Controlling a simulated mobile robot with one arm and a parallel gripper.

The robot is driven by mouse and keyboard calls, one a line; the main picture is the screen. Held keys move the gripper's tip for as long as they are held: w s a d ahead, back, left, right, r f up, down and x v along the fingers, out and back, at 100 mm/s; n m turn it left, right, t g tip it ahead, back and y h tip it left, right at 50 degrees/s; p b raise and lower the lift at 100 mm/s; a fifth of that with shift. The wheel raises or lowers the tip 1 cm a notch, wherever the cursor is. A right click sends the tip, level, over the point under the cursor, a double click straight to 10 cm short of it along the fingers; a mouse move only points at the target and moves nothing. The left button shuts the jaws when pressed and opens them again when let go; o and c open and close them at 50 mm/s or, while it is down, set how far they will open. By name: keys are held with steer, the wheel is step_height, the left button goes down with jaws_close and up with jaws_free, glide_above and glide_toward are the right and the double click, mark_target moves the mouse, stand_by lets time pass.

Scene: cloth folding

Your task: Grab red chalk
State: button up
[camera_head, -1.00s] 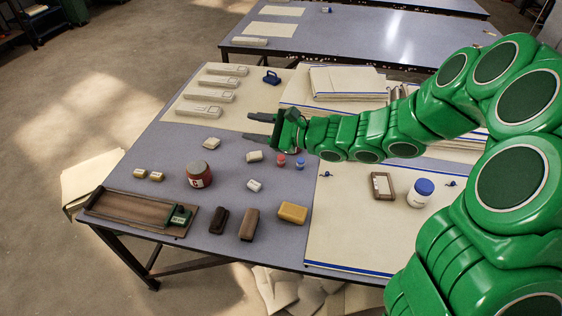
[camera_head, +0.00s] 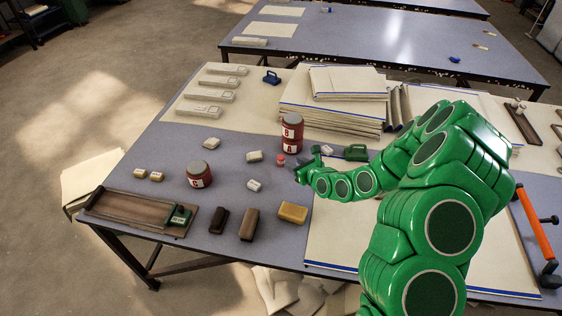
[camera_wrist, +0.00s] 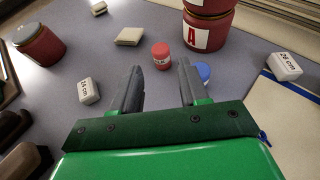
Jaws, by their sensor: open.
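The red chalk (camera_head: 281,160) is a small red cylinder standing on the grey tabletop. In the wrist view the red chalk (camera_wrist: 161,55) shows just beyond my fingertips, in line with the gap between them. My gripper (camera_wrist: 158,72) is open with nothing between its fingers. In the head view my gripper (camera_head: 300,168) is low over the table, just right of the red chalk. A small blue cylinder (camera_wrist: 203,72) stands right of my right finger, partly hidden by it; my gripper hides it in the head view.
Stacked red tins (camera_head: 291,134) stand right behind the red chalk. Another red tin (camera_head: 199,175) and small pale blocks (camera_head: 254,156) lie to the left. A yellow block (camera_head: 293,212) is in front. Bare tabletop surrounds the chalk on the left.

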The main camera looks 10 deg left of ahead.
mark_target(282, 159)
steer(key=shift+w+f, duration=0.15)
steer(key=shift+f, duration=0.3)
steer(key=shift+x, duration=3.65)
steer(key=shift+a, duration=0.15)
steer(key=shift+c, duration=0.4)
steer(key=c, duration=0.7)
